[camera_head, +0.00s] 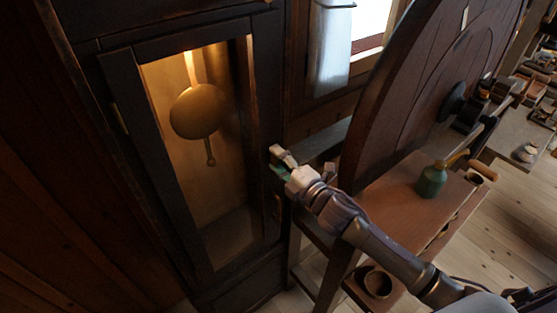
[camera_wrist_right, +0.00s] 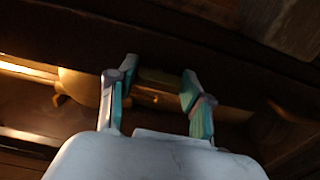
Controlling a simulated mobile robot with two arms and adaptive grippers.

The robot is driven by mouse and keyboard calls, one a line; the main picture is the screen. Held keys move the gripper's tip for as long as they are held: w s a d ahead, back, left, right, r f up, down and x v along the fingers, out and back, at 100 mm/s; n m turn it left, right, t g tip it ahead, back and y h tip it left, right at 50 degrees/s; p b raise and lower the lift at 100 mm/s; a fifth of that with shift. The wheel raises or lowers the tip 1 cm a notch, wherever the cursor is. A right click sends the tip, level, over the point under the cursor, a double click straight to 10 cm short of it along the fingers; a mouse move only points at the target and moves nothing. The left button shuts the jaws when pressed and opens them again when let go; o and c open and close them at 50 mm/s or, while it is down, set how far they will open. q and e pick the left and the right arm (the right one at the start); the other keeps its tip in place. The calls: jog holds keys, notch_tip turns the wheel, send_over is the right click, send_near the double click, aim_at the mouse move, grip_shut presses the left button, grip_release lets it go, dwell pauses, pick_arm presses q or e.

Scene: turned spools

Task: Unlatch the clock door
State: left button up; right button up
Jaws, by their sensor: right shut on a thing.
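The clock door (camera_head: 128,85) is a dark wooden frame around a lit glass pane, with a round pendulum (camera_head: 198,111) behind it. The door looks closed in its case. My right gripper (camera_head: 280,160) is at the door's right edge, about halfway up. In the right wrist view, its teal-lined fingers (camera_wrist_right: 160,85) stand apart on either side of a small, dim piece at the dark frame, which looks like the latch. They are shut on it. The latch's shape and position are hard to make out, and the gripper hides it in the head view. My left gripper is not in view.
A large dark wooden wheel (camera_head: 420,90) stands right of the clock. A green bottle (camera_head: 432,180) stands on a wooden bench (camera_head: 405,170) beside my right arm, with a round bowl (camera_head: 375,282) lower down. A pale cloth (camera_head: 331,48) hangs by the window. Floor shows at right.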

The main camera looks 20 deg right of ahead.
jog(key=o, duration=1.2)
jog(key=shift+c, duration=0.2)
jog(key=v, duration=1.2)
